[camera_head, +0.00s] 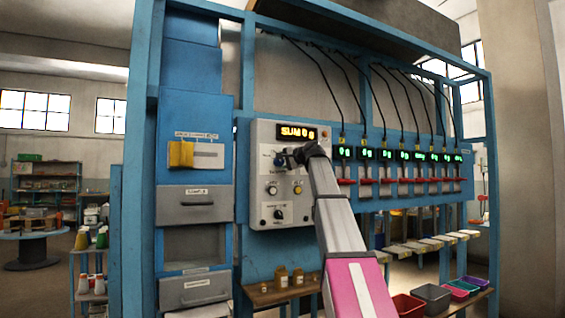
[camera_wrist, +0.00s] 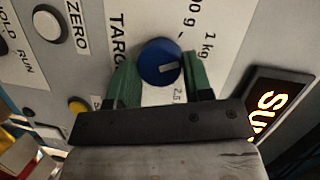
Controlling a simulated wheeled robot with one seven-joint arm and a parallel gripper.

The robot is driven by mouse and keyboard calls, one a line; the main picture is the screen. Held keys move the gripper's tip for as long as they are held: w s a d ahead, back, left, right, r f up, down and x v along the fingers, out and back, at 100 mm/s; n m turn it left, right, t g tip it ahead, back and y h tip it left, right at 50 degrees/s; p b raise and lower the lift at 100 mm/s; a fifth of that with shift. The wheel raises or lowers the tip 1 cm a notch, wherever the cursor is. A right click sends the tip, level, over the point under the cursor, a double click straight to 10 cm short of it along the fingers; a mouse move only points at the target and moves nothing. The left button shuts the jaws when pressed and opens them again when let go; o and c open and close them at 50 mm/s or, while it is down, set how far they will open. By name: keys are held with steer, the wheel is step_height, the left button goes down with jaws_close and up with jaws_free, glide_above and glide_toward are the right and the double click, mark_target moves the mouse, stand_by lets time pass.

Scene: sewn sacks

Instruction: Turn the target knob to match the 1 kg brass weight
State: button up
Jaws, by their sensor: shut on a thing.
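The target knob (camera_wrist: 158,60) is a round blue knob on the light grey panel (camera_head: 262,200), beside lettering that begins "TARG". Its white mark points right, towards the side with the "1 kg" and "2.5" labels; I cannot tell exactly which it meets. My gripper (camera_wrist: 160,80) has one green finger on each side of the knob and is shut on it. In the head view my gripper (camera_head: 288,157) is at the upper part of the panel and hides most of that knob. Small brown-gold objects (camera_head: 283,278) stand on the shelf below; I cannot tell if one is the 1 kg brass weight.
An orange display (camera_head: 297,133) is above my gripper. A white button (camera_wrist: 47,24) and a yellow one (camera_wrist: 78,104) sit on the panel. A row of green-lit units (camera_head: 385,155) with red parts runs right. Coloured bins (camera_head: 432,297) stand low at the right.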

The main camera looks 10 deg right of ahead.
steer(key=shift+f+m+y, duration=0.1)
steer(key=shift+m+y, duration=0.2)
steer(key=shift+m, duration=0.2)
steer(key=o, duration=0.9)
steer(key=shift+s, duration=0.1)
steer(key=v, duration=1)
steer(key=shift+s+d, duration=0.25)
steer(key=shift+s, duration=0.05)
steer(key=shift+f, duration=0.1)
